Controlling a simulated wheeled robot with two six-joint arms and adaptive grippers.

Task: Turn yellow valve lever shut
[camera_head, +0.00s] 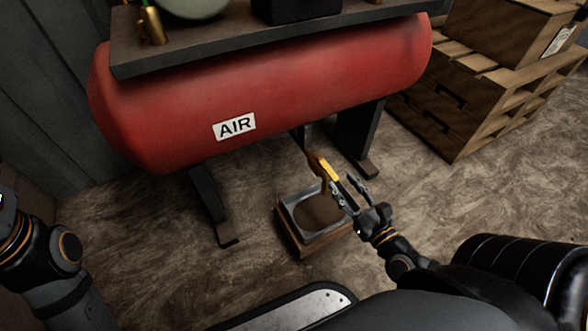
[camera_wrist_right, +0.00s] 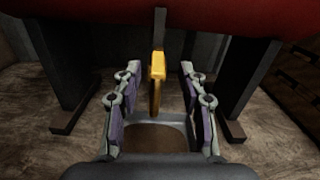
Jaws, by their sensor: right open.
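The yellow valve lever (camera_head: 325,168) hangs under the red air tank (camera_head: 270,90). It also shows in the right wrist view (camera_wrist_right: 158,66), near the middle between my finger pads, with a brass-coloured part (camera_wrist_right: 154,98) below it. My right gripper (camera_head: 347,186) is open, just to the right of the lever in the head view. Its fingers (camera_wrist_right: 160,76) stand apart on either side of the lever in the wrist view, and I see no clear contact. My left arm (camera_head: 50,255) shows at the left edge; its gripper is out of view.
Wooden pallets and crates (camera_head: 440,110) are at the right. Floor around is open.

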